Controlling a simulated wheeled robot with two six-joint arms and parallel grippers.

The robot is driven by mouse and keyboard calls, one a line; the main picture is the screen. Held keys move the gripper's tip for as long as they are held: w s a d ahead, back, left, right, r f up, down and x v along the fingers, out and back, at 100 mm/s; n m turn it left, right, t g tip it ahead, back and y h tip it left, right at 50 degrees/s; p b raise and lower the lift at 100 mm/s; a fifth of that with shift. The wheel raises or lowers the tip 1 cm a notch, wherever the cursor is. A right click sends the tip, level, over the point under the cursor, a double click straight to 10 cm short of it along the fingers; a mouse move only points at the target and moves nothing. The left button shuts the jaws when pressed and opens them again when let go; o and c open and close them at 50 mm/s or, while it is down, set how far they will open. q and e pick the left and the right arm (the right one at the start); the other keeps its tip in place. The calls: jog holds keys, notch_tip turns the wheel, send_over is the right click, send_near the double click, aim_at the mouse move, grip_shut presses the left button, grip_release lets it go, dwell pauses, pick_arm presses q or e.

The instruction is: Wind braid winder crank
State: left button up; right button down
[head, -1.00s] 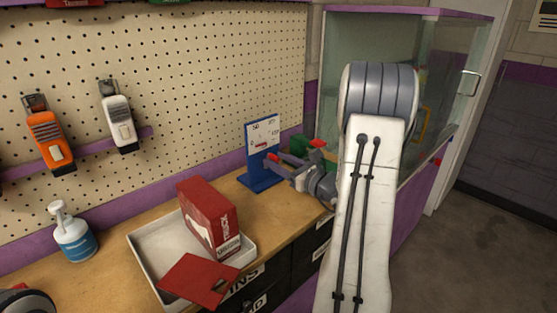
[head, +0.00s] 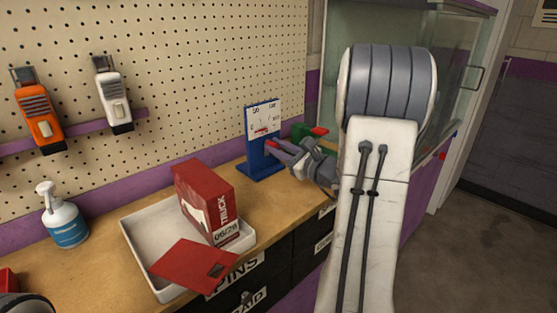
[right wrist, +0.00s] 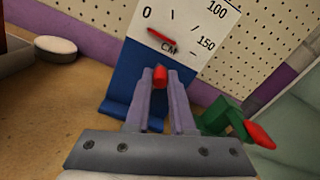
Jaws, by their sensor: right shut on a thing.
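The braid winder (head: 263,162) is a blue upright stand on the wooden bench. Its white dial (head: 263,117) is marked in CM up to 150, and its red needle (right wrist: 158,36) points toward the 0 side. My right gripper (head: 273,147) is in front of the stand, below the dial. In the right wrist view, its purple-grey fingers are shut on the red crank knob (right wrist: 160,76). The rest of the crank is hidden behind the fingers. My left gripper is not in view.
A green device with a red handle (head: 318,131) stands just right of my right gripper. A white tray (head: 137,252) holds a red box (head: 205,195) and a red card (head: 190,265). A glass cabinet (head: 335,30) is behind my right arm.

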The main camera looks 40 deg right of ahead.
jog(key=shift+a+f+n+b, duration=0.1)
jog(key=shift+a+n+b, duration=0.05)
jog(key=shift+n+b, duration=0.35)
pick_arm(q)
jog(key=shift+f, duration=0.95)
pick_arm(e)
jog(key=c, duration=0.8)
grip_release()
jog(key=shift+o, duration=0.2)
jog(key=s, duration=1)
jog(key=shift+s+d, duration=0.25)
jog(key=shift+d, duration=0.15)
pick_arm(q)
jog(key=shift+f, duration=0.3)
